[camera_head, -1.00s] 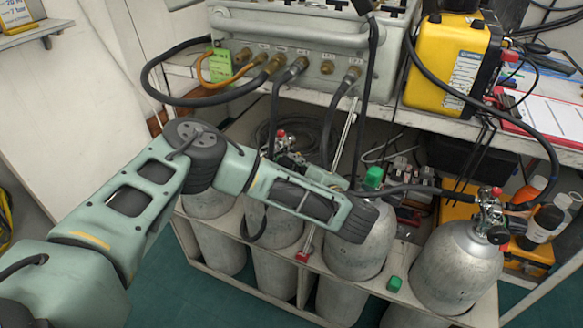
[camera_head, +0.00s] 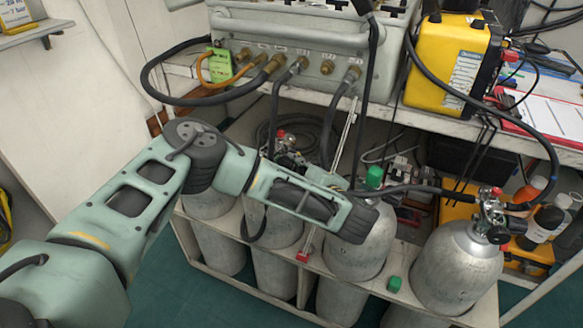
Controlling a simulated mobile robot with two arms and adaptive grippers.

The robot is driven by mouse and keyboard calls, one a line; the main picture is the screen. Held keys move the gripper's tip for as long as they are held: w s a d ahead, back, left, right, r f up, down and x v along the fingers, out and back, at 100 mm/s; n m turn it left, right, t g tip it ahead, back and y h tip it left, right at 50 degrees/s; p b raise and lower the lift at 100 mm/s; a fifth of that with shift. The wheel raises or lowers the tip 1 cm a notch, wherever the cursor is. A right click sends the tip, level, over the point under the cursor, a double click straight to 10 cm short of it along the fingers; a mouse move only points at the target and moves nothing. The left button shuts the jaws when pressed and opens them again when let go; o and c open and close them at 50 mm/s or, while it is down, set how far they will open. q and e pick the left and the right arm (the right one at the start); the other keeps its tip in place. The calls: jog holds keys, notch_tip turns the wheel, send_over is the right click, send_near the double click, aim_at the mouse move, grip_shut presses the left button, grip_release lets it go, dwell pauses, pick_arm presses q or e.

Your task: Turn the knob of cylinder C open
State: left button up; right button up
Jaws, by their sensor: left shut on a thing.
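My left gripper (camera_head: 358,222) reaches in from the left over the top of a grey cylinder (camera_head: 360,262) in the rack, which I take as cylinder C; no letter is readable. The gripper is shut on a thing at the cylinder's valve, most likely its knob. The knob itself is hidden by the fingers, so I cannot tell how far it is turned. A green cap (camera_head: 374,177) shows just above the gripper, with a black hose running right from near it. My right gripper is not in view.
The rightmost cylinder (camera_head: 452,275) has a red-knobbed valve (camera_head: 492,215) with a hose. More cylinders (camera_head: 220,245) stand left. The air panel (camera_head: 300,50) and yellow case (camera_head: 450,65) are above; hoses hang close around my arm.

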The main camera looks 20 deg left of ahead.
pick_arm(q)
jog(key=o, duration=0.9)
jog(key=shift+w+d+r, duration=0.15)
jog(key=shift+w+r, duration=0.1)
jog(key=shift+r, duration=0.05)
jog(key=shift+o, duration=0.8)
jog(key=shift+f, duration=0.2)
jog(key=shift+s, duration=0.1)
jog(key=shift+v, duration=0.9)
jog(key=v, duration=1)
jog(key=shift+o, duration=0.5)
jog(key=shift+s+f, duration=0.1)
jog(key=shift+f, duration=0.05)
